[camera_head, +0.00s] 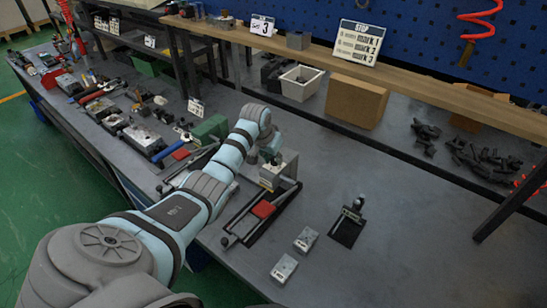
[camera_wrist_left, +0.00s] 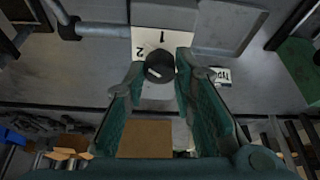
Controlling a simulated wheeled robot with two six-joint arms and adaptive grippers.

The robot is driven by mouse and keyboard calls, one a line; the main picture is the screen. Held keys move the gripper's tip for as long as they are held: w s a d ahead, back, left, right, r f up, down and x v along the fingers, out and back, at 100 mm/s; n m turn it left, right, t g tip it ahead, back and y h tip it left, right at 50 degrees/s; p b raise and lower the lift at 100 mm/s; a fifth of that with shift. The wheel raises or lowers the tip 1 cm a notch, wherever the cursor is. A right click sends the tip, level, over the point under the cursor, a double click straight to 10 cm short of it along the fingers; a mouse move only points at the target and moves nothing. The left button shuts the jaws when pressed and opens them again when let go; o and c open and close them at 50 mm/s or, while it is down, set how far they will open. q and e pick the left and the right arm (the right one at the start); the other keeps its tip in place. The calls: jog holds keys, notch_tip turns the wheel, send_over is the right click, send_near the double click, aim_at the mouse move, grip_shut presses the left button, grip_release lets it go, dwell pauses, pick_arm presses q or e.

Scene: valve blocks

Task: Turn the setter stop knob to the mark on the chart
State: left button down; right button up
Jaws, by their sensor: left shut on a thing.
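The setter (camera_head: 285,172) is a grey box on a dark frame on the bench. My left gripper (camera_head: 271,156) reaches down to it, and the arm hides part of the box. In the left wrist view, the black round stop knob (camera_wrist_left: 159,66) with a white pointer line sits between the green fingertips, which are shut on it. The pointer slants toward the lower left of the picture. The white dial plate (camera_wrist_left: 167,18) shows 1 and 2; its other marks are hidden. The chart (camera_head: 360,42), headed STOP, stands on the shelf; its lines are too small to read surely. My right gripper is not in view.
A red block (camera_head: 263,209) lies on the frame in front. Two small grey blocks (camera_head: 306,240) and a black fixture (camera_head: 348,224) stand to the right. A white bin (camera_head: 302,82) and a cardboard box (camera_head: 356,102) are behind. The right front bench is clear.

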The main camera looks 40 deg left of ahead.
pick_arm(q)
jog(key=m+h, duration=0.1)
jog(key=m, duration=0.1)
jog(key=shift+a+m, duration=0.1)
jog(key=shift+m, duration=0.3)
jog(key=m+b, duration=0.1)
jog(key=m+h+b, duration=0.1)
jog(key=shift+w+a+f+m, duration=0.1)
jog(key=shift+f+m, duration=0.1)
jog(key=shift+m, duration=0.2)
jog(key=m+g+h+b, duration=0.1)
jog(key=m+b, duration=0.2)
jog(key=b, duration=0.2)
jog(key=shift+f+m, duration=0.1)
jog(key=shift+m, duration=0.2)
jog(key=shift+m+h+b, duration=0.4)
jog(key=shift+m+b, duration=0.3)
jog(key=shift+b, duration=0.25)
jog(key=c, duration=1.6)
grip_release()
jog(key=shift+c, duration=0.2)
jog(key=o, duration=0.3)
jog(key=shift+w, duration=0.1)
